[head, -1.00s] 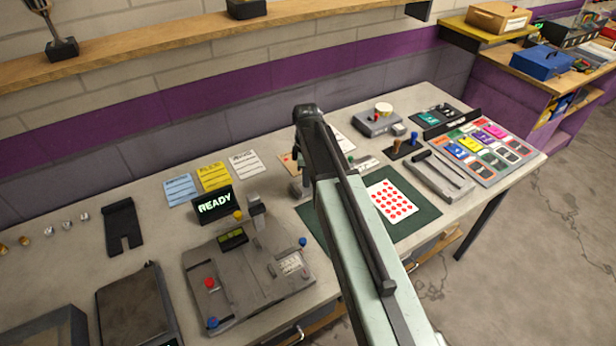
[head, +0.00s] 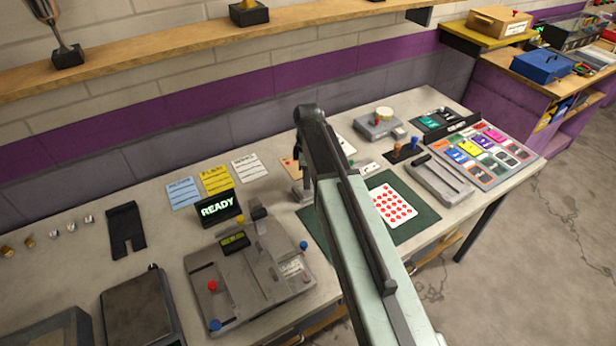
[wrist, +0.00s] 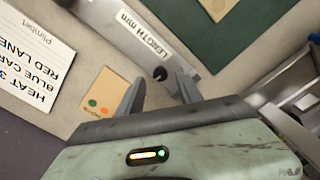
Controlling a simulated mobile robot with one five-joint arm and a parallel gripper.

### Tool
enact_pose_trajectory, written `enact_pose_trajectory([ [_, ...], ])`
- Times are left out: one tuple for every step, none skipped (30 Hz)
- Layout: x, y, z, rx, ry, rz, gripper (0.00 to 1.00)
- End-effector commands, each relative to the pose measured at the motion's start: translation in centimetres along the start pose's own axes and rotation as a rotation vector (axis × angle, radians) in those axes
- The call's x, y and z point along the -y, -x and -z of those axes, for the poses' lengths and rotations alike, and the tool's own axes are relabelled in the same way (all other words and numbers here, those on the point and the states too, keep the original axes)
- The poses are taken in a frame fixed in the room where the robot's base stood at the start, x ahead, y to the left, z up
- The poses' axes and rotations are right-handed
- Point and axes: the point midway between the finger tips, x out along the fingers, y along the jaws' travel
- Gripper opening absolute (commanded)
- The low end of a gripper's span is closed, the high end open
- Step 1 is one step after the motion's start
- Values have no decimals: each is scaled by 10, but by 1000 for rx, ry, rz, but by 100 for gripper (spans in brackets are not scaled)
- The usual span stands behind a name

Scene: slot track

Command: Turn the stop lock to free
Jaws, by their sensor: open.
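In the wrist view a grey metal bar labelled "LENGTH mm" (wrist: 135,30) lies on the bench. A small dark round knob (wrist: 160,73) sits at its near end; it may be the stop lock, but no lock marking is legible. A tan card (wrist: 102,98) with a green and an orange dot lies beside the bar. My gripper (wrist: 160,90) is open and empty, its two fingers apart on either side of the knob in the picture. Whether they touch it cannot be told. In the head view my arm hides most of this spot.
A grey fixture (head: 250,275) with red, blue and yellow knobs stands left of my arm, beside a READY display (head: 217,207). A green mat (head: 420,212) holds a red-dotted card (head: 393,204). A white text card (wrist: 30,60) lies left in the wrist view.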

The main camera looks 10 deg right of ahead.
Motion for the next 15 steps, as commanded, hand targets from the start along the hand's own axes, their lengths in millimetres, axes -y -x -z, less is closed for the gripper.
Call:
enact_pose_trajectory([
  [0, 18, 0, 0, 0, 0, 43],
  [0, 24, 0, 0, 0, 0, 43],
  [0, 32, 0, 0, 0, -1, 43],
  [0, 38, 0, 0, 0, -1, 43],
  [-1, 43, 0, 0, 0, -1, 43],
  [-1, 50, 0, 0, 0, -1, 43],
  [-1, 54, 0, 0, 0, -1, 43],
  [-1, 56, 0, -1, 1, -1, 43],
  [-1, 59, 0, -1, 1, -1, 43],
  [-1, 60, 0, -1, 1, -1, 43],
  [-1, 60, 0, -1, 1, -2, 43],
  [-1, 60, 0, -1, 1, -2, 43],
  [-1, 59, 0, -1, 1, -2, 43],
  [-1, 58, 0, -1, 1, -2, 43],
  [-1, 58, 0, -1, 1, -1, 43],
])
